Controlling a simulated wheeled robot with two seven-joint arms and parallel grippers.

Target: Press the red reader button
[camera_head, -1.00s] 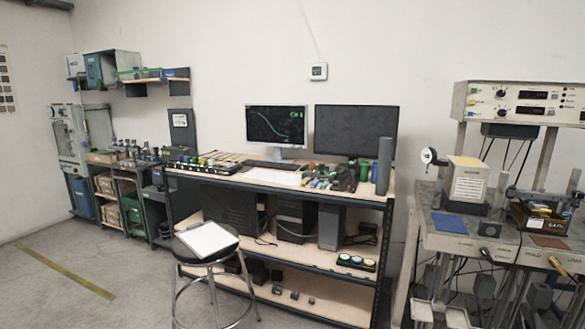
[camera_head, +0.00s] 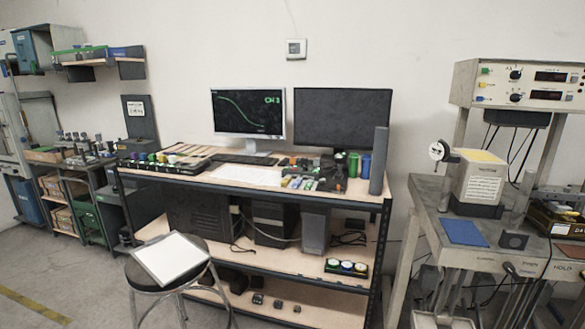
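No red reader button can be made out for sure in this view. A black case with a few round coloured caps (camera_head: 346,267) sits on the middle shelf of the central bench, and the caps are too small to read. An instrument panel (camera_head: 527,85) with small coloured buttons, knobs and dark displays stands above the right bench. Neither of my grippers is in view.
A stool (camera_head: 170,262) with a white sheet stands before the central bench (camera_head: 300,186). Two monitors (camera_head: 248,113) (camera_head: 342,119) stand on it. The right bench (camera_head: 430,200) holds a white-and-grey box (camera_head: 480,177) and a blue pad (camera_head: 460,230). The floor at lower left is open.

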